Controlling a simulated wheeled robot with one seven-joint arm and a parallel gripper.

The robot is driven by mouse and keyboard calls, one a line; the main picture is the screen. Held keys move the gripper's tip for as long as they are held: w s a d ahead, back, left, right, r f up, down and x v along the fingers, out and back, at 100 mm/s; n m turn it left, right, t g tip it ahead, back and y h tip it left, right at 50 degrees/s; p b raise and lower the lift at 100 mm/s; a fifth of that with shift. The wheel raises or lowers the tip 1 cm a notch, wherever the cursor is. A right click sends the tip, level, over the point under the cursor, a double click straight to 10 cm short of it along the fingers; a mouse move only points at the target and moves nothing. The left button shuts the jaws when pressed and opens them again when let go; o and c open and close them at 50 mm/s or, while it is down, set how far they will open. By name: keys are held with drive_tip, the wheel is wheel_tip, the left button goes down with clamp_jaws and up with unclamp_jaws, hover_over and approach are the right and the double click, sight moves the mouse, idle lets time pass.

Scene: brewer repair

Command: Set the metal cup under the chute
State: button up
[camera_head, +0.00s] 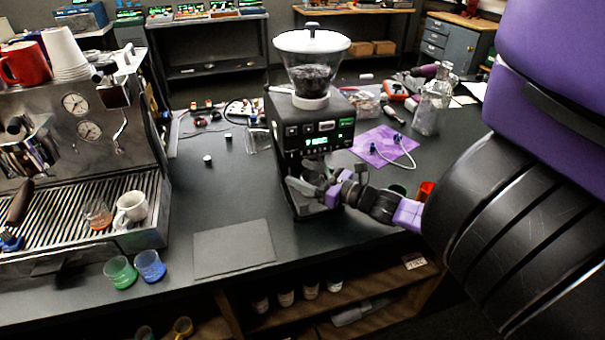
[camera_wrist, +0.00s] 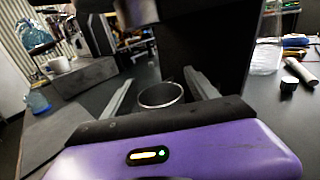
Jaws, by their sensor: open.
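The metal cup (camera_wrist: 160,96) shows in the wrist view as a round, open-topped silver rim between the two fingers of my gripper (camera_wrist: 158,78). The fingers are apart, one on each side of the cup; I cannot tell whether either touches it. In the head view my gripper (camera_head: 335,193) reaches in from the right at the base of the black grinder (camera_head: 318,137). The cup (camera_head: 313,178) is partly hidden there, low at the grinder's front, below its display. The chute is not clear in either view, so the cup's exact alignment with it cannot be told.
An espresso machine (camera_head: 85,130) stands at the left, with green (camera_head: 120,272) and blue (camera_head: 150,266) cups in front. A flat grey mat (camera_head: 233,248) lies left of the grinder. A glass bottle (camera_head: 432,105) and purple sheet (camera_head: 383,146) are to the right.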

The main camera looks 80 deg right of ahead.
sight(318, 180)
drive_tip(key=b+v, duration=0.1)
drive_tip(key=v, duration=0.5)
drive_tip(key=shift+s+f+b, duration=0.1)
drive_tip(key=shift+b, duration=0.2)
drive_tip(key=shift+s+a, duration=0.2)
drive_tip(key=shift+s, duration=0.25)
